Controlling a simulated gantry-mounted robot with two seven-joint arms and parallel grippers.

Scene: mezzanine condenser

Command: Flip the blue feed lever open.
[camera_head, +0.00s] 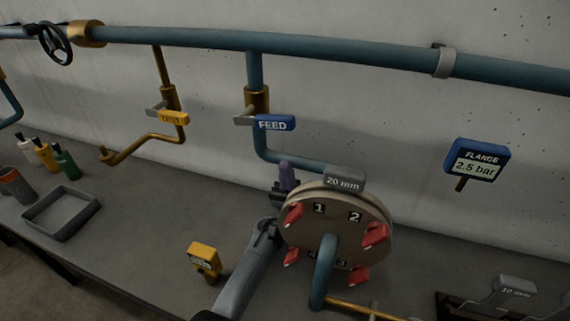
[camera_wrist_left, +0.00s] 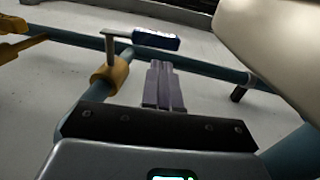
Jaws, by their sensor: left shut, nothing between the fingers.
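The blue FEED lever (camera_head: 274,123) sticks out sideways to the right from a brass valve (camera_head: 257,101) on the vertical teal pipe. In the left wrist view the lever (camera_wrist_left: 156,39) lies beyond my fingertips, with the brass valve (camera_wrist_left: 109,74) to its left. My left gripper (camera_head: 287,176) is below the lever and slightly to its right, partly hidden behind the round flange. Its purple fingers (camera_wrist_left: 162,84) are together and empty, apart from the lever. My right gripper is not in view.
The round flange (camera_head: 297,238) with red clamps stands close beside my left arm. A yellow TEST lever (camera_head: 172,118) is on the pipe to the left. A grey tray (camera_head: 60,222) and bottles stand at left.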

